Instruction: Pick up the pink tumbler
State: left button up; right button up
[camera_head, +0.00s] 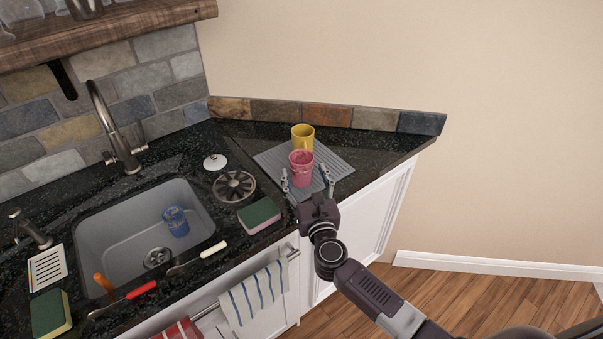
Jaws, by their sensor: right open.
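The pink tumbler (301,168) stands upright on a grey drying mat (337,162) at the right part of the dark counter. A yellow mug (302,137) stands just behind it. My right gripper (307,181) is open, with its fingers pointing toward the tumbler from the front. One finger is at the tumbler's left side and the other is at its right, apart from it. I cannot tell how deep the tumbler sits between them. My left gripper is not in view.
A green sponge (259,215) and a round dark strainer (234,186) lie left of the gripper. The grey sink (120,235) holds a blue cup (176,220). A faucet (112,125) rises behind the sink. A striped towel (254,295) hangs at the front. The floor at right is clear.

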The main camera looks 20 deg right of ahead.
aim_at(304, 173)
jog(key=w, duration=0.2)
jog(key=shift+w+f, duration=0.15)
jog(key=shift+w, duration=0.25)
jog(key=shift+w+b, duration=0.3)
jog(key=shift+w, duration=0.05)
jog(key=shift+d, duration=0.1)
jog(key=c, duration=1.2)
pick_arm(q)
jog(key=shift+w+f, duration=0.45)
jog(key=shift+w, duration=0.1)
pick_arm(e)
jog(key=shift+c, duration=1)
